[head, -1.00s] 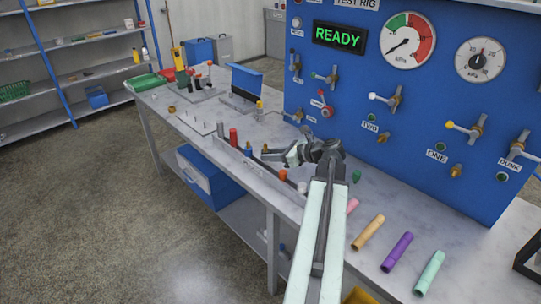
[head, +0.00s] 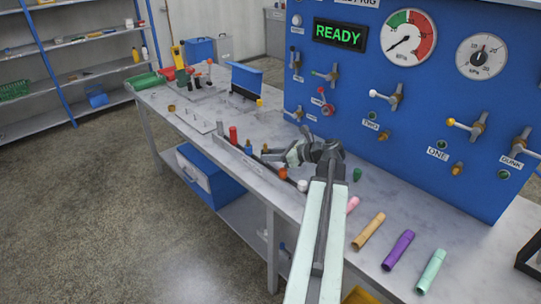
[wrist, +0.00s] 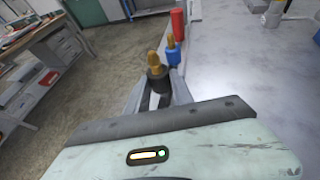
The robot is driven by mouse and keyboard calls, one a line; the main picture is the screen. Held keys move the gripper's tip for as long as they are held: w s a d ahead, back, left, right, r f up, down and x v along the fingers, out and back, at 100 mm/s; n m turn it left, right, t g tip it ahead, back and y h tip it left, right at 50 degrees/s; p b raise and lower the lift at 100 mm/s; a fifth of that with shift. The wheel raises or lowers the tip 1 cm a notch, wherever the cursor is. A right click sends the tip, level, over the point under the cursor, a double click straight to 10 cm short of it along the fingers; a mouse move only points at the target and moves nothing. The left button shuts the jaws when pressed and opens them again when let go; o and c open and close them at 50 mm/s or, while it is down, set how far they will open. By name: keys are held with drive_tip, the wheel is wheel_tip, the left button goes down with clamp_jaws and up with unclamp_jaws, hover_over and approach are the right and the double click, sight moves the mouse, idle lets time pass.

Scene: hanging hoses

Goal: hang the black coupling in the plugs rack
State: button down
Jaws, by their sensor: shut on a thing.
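The black coupling (wrist: 155,80) has a brass tip and stands between the fingers of my gripper (wrist: 158,90) in the wrist view. My gripper is shut on it. In the head view my gripper (head: 276,156) is over the front edge of the bench, and the coupling is small and mostly hidden there. A long narrow rack (head: 232,152) runs along this front edge; I cannot read a label on it. A blue coupling (wrist: 173,54) with a brass tip and a red cylinder (wrist: 178,22) stand just beyond the held coupling, apart from it.
A plate with upright pegs (head: 198,122) lies further back on the bench. Loose pink, tan, purple (head: 398,250) and mint (head: 431,271) cylinders lie at the right. The blue test panel (head: 420,110) rises behind. Open floor (head: 120,220) lies left of the bench.

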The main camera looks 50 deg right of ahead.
drive_tip(key=shift+f+b, duration=1.35)
drive_tip(key=shift+f, duration=0.1)
drive_tip(key=c, duration=1)
unclamp_jaws()
drive_tip(key=shift+c, duration=0.2)
drive_tip(key=p+v, duration=0.3)
drive_tip(key=v, duration=0.5)
drive_tip(key=shift+d, duration=0.1)
